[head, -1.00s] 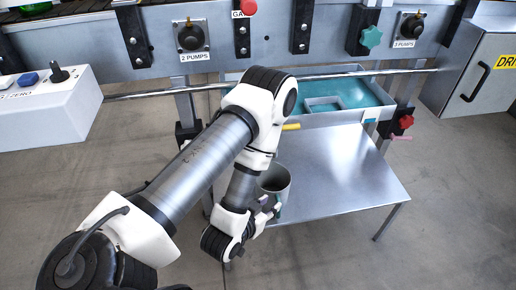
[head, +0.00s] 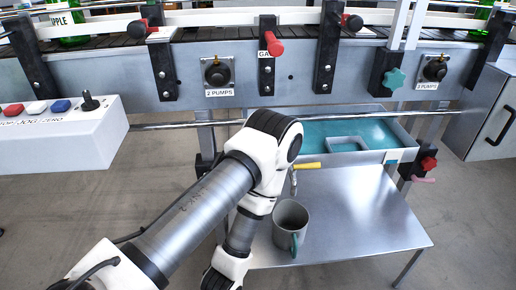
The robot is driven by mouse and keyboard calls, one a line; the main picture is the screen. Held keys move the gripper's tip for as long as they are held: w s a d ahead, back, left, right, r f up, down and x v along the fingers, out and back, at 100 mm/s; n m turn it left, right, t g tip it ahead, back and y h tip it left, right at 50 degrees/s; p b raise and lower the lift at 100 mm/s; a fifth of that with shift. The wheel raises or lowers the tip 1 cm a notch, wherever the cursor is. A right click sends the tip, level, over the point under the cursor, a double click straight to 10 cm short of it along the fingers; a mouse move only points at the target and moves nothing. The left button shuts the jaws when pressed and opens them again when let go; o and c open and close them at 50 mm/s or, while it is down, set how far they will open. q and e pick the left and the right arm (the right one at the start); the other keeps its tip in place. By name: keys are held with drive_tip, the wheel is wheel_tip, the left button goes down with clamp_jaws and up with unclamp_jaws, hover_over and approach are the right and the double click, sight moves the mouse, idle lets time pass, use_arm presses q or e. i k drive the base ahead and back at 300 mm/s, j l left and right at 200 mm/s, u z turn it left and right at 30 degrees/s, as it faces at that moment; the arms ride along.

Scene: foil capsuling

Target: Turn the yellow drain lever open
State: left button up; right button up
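The yellow drain lever (head: 307,165) sticks out to the right below the front of the blue-lined tray (head: 350,158), on top of a small metal spout (head: 293,182). A grey mug (head: 291,216) with a green handle stands upright on the metal shelf (head: 370,215), below the spout. My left arm comes in from the lower left, its elbow just left of the lever. Its wrist is at the bottom edge, left of the mug, and its fingers are out of frame. My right gripper is not in view.
A metal rail (head: 360,123) runs across above the tray. A red knob (head: 429,163) sits at the tray's right. A white control box (head: 60,133) with buttons and a joystick is at the left. The shelf right of the mug is clear.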

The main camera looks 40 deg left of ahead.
sight(314, 166)
drive_tip(key=u, duration=0.8)
